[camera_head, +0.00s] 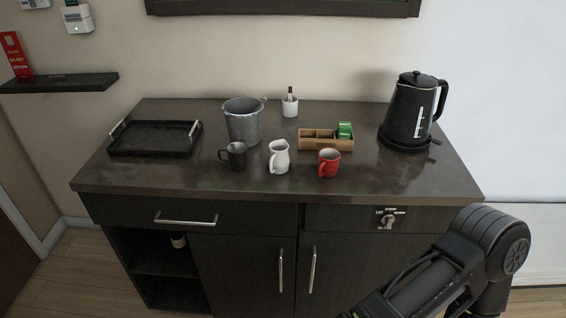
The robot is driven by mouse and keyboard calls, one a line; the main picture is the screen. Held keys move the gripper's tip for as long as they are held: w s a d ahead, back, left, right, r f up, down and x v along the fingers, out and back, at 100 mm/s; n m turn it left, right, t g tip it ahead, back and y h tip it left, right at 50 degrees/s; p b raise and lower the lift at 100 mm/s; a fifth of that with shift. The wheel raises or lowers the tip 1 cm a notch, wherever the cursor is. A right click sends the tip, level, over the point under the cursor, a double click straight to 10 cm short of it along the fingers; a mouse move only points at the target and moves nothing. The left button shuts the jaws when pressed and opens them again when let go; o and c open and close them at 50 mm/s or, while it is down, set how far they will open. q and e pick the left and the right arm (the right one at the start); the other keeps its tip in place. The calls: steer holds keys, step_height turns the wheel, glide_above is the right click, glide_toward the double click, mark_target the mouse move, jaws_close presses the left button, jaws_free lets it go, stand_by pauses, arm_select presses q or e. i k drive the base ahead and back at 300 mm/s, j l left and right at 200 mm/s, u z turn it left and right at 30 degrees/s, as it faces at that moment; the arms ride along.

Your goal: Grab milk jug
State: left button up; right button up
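The milk jug (280,157) is a small white pitcher standing upright on the dark countertop, near the middle. Its handle faces left and its spout is at the top. It stands between a dark mug (236,156) on its left and a red mug (329,163) on its right, apart from both. Part of one of my arms shows at the lower right, below the counter's front edge, far from the jug. Neither of my grippers shows in this view.
The dark cabinet top (200,184) has free room along its front edge. A black tray (154,140) lies left; a black kettle (405,114) stands right.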

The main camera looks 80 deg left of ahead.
mark_target(278, 160)
steer(key=u, duration=2.4)
